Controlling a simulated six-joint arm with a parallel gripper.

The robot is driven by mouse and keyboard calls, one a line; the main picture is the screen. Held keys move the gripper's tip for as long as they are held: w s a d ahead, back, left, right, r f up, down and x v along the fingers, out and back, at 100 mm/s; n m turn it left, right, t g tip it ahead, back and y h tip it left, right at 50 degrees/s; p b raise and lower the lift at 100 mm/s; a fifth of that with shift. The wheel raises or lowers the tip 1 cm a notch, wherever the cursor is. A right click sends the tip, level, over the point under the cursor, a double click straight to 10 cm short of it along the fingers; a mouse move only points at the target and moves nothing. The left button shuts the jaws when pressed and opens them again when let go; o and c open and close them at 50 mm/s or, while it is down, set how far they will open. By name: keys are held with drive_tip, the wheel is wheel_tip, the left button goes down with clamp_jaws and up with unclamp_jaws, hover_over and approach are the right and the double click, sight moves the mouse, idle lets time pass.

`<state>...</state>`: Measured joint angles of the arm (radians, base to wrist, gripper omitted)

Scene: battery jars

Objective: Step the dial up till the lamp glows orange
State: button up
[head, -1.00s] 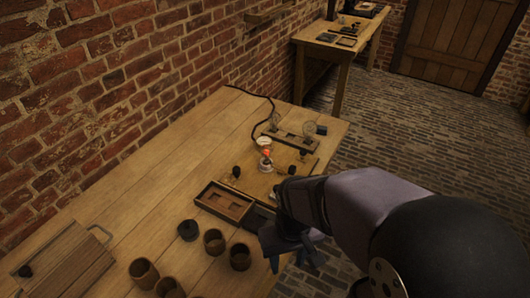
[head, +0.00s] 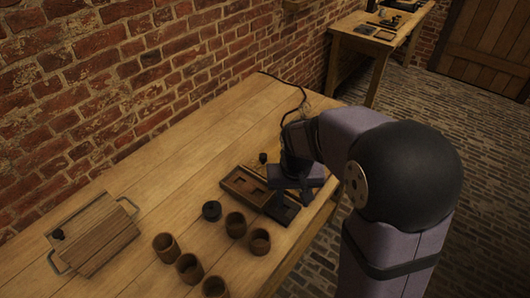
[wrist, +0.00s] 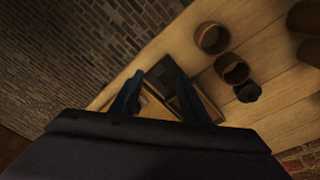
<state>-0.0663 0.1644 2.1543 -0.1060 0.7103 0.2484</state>
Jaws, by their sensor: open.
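My gripper (wrist: 155,72) is open and empty in the wrist view, its two dark fingers apart above the trays. In the head view my arm covers most of the board with the dial and lamp. One small dark knob (head: 263,158) shows left of my wrist; I cannot tell if it is the dial. The lamp is hidden behind my arm now, so its colour cannot be seen. Neither dial nor lamp can be made out in the wrist view.
A brown compartment tray (head: 229,184) and a dark tray (head: 283,209) lie beside my gripper. A black round piece (head: 211,210) and several brown cups (head: 236,224) stand nearer. A wooden case (head: 95,230) with handles lies left. Bare table (head: 170,180) lies between.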

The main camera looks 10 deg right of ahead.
sight(263, 156)
drive_tip(key=w+a+m+t+p, duration=0.1)
drive_tip(key=w+a, duration=0.2)
drive_tip(key=w, duration=0.8)
drive_tip(key=w+a+m+t, duration=0.2)
drive_tip(key=w+a, duration=0.1)
drive_tip(key=w, duration=0.8)
drive_tip(key=shift+h, duration=0.3)
drive_tip(key=shift+p+x, duration=1.25)
drive_tip(key=shift+x, duration=2.9)
drive_tip(key=shift+s+d, duration=0.1)
drive_tip(key=c, duration=1.1)
